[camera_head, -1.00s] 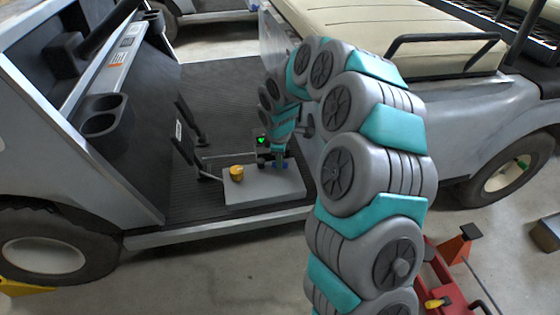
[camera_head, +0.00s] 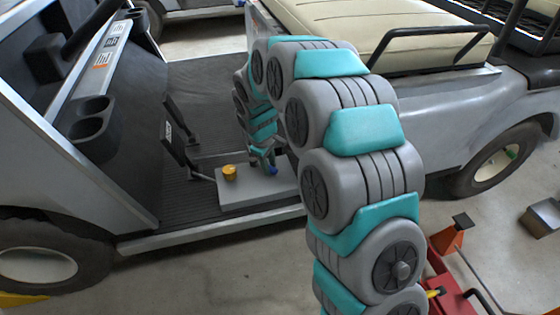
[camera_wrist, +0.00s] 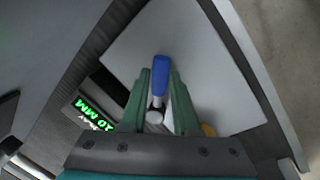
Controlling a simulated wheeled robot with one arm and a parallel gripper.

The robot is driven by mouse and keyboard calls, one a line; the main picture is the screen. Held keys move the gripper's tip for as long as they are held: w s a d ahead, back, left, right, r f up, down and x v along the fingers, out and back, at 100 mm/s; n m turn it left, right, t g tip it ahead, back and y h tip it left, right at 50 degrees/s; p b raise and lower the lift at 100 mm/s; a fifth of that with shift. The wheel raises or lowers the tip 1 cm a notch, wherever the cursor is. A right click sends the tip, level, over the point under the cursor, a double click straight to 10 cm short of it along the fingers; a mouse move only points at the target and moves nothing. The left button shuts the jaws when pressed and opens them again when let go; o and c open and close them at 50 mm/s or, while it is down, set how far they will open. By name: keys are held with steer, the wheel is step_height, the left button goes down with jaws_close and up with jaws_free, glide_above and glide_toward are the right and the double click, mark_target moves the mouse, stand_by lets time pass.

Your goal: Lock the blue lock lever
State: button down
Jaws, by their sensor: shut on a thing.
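The blue lock lever (camera_wrist: 160,72) stands between my fingers in the wrist view, with a metal stem and pale round end below its blue grip. My gripper (camera_wrist: 162,78) is shut on it, one green finger on each side. In the head view the blue lever (camera_head: 272,169) is a small spot on the light grey plate (camera_head: 240,199) on the cart floor. My gripper (camera_head: 264,161) is beside it there, partly hidden by my own arm. The head view is too small to tell the lever's exact angle.
A yellow knob (camera_head: 230,173) stands on the same plate, left of the lever. Black pedals (camera_head: 175,147) rise left of the plate. A green-lit display (camera_wrist: 94,113) shows in the wrist view.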

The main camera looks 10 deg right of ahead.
steer(key=m, duration=0.1)
steer(key=s+a+m, duration=0.1)
steer(key=m, duration=0.1)
steer(key=shift+s+a+m+g, duration=0.15)
steer(key=shift+a+m+g, duration=0.1)
steer(key=shift+m+g, duration=0.05)
steer(key=shift+s+a+m+g+h+b, duration=0.25)
steer(key=shift+a+m, duration=0.4)
steer(key=shift+m, duration=0.65)
steer(key=shift+s+a+m+g+h+b, duration=0.2)
steer(key=shift+a+m, duration=0.45)
steer(key=shift+m, duration=0.65)
steer(key=shift+w, duration=0.1)
steer(key=c, duration=0.7)
jaws_free()
steer(key=shift+o, duration=0.2)
steer(key=v, duration=0.7)
steer(key=shift+r, duration=0.35)
steer(key=shift+a, duration=0.1)
